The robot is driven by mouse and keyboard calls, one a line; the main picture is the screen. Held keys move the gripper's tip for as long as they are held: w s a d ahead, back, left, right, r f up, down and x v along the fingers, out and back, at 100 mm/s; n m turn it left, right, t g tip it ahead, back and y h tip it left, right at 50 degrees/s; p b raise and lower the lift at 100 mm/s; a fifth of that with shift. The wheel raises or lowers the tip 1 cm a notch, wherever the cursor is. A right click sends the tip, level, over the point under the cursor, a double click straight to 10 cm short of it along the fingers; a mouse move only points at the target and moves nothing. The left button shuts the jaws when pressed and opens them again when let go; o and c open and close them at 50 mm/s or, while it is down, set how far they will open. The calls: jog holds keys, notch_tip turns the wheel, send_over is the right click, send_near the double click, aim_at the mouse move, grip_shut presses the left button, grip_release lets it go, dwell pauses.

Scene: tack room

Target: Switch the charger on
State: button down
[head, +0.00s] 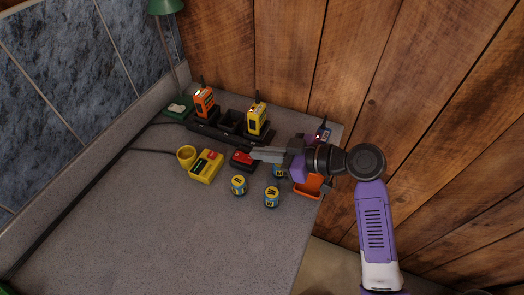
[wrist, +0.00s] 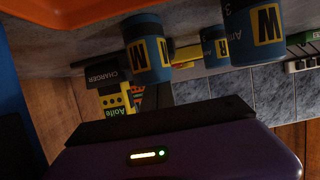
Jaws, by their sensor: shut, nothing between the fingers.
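A black charger rack (head: 205,130) stands at the back of the counter, holding an orange radio (head: 204,102) and a yellow radio (head: 257,119). A small black box with a red top (head: 240,159) sits in front of it. A yellow box with a red part on top (head: 206,166) is to its left. My gripper (head: 256,153) is shut and empty, its tip just over or beside the black box's right end; contact cannot be told. In the wrist view a black plate reads CHARGER (wrist: 102,77). Switch positions are not readable.
Several blue-and-yellow cans stand close by, one in front of the black box (head: 238,185), another (head: 271,197) to its right. An orange tray (head: 308,187) lies at the counter's right edge. A yellow ring-like item (head: 186,155) is left. The front counter is clear.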

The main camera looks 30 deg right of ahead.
jog(key=shift+f, duration=0.15)
jog(key=shift+s+f+b, duration=0.1)
jog(key=shift+f+b, duration=0.2)
jog(key=shift+b, duration=0.3)
jog(key=shift+r, duration=0.2)
jog(key=shift+r+p, duration=0.65)
jog(key=shift+r, duration=0.05)
